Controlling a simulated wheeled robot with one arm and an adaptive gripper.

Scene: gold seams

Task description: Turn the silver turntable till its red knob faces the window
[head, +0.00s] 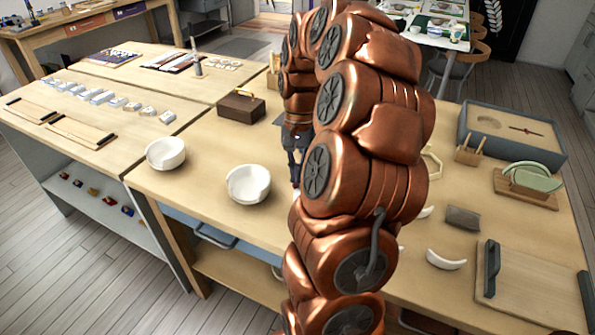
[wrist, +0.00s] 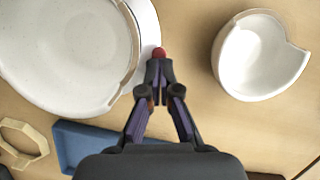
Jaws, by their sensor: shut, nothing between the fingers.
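In the wrist view the turntable (wrist: 150,28) shows as a pale silver rim under a large white bowl with a broken edge (wrist: 65,50). Its red knob (wrist: 159,53) sticks out at the rim, right at my fingertips. My gripper (wrist: 160,68) is shut, with nothing between its fingers; its tips are beside or touching the knob, I cannot tell which. In the head view my copper arm hides the turntable, and only part of my gripper (head: 296,165) shows over the table. No window is in view.
A white broken bowl (wrist: 262,55) stands right of my gripper in the wrist view. A blue tray (wrist: 85,140) and a wooden hexagonal frame (wrist: 22,140) lie lower left. In the head view, another white bowl (head: 166,153) and a brown box (head: 241,106) stand left of my arm.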

